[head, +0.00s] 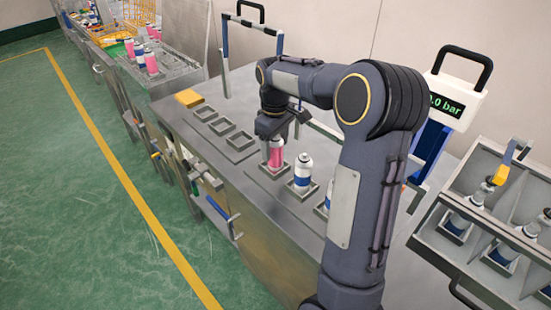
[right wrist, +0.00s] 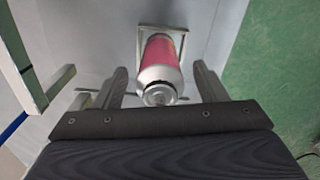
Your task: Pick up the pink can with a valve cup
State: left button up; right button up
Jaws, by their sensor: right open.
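The pink can (head: 276,155) stands upright in a square holder on the steel bench, directly below my right gripper (head: 275,132). In the right wrist view the same pink can (right wrist: 163,55) has a silver shoulder and a round metal valve cup (right wrist: 160,95) on top. My right gripper (right wrist: 162,85) is open there, with one finger on each side of the can's top and visible gaps beside it. The can's base sits in its square frame (right wrist: 181,30). My left gripper is not in view.
A white-and-blue can (head: 302,172) stands close by; another is partly hidden behind my right arm. Empty square holders (head: 222,127) and a yellow block (head: 189,98) lie left. A pressure display (head: 448,103) and a divided tray (head: 455,248) with cans stand right.

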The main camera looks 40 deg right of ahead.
notch_tip(320, 180, down, 2)
jog(key=shift+f, duration=0.1)
jog(key=c, duration=1.2)
